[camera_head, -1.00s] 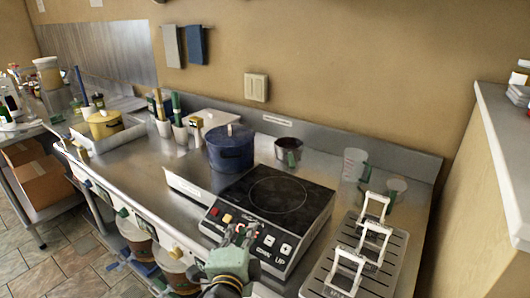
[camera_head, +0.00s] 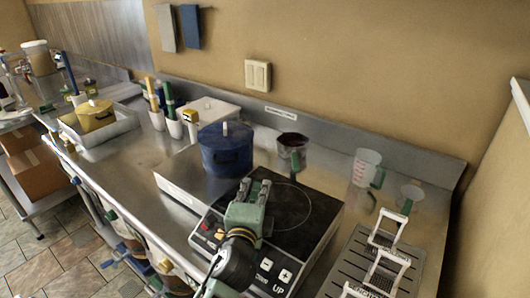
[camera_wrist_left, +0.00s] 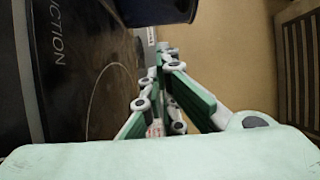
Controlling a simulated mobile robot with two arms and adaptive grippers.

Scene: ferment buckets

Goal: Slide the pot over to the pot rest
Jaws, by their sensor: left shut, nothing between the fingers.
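The dark blue lidded pot (camera_head: 226,157) stands upright at the back left of the black induction hob (camera_head: 318,215), by the steel platform (camera_head: 172,182) that may be the pot rest. I cannot tell exactly how its base divides between the two. My left gripper (camera_head: 257,188) is shut and empty above the hob, in front of the pot and to its right, apart from it. In the left wrist view the fingers (camera_wrist_left: 160,62) are together, and the pot's lower side (camera_wrist_left: 165,10) shows at the top edge. My right gripper is out of view.
A dark saucepan (camera_head: 292,149) stands behind the hob. A measuring jug (camera_head: 365,168) and a slotted tray with white frames (camera_head: 345,270) are on the right. White cups with utensils (camera_head: 174,128) and a white box (camera_head: 210,110) stand left of and behind the pot.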

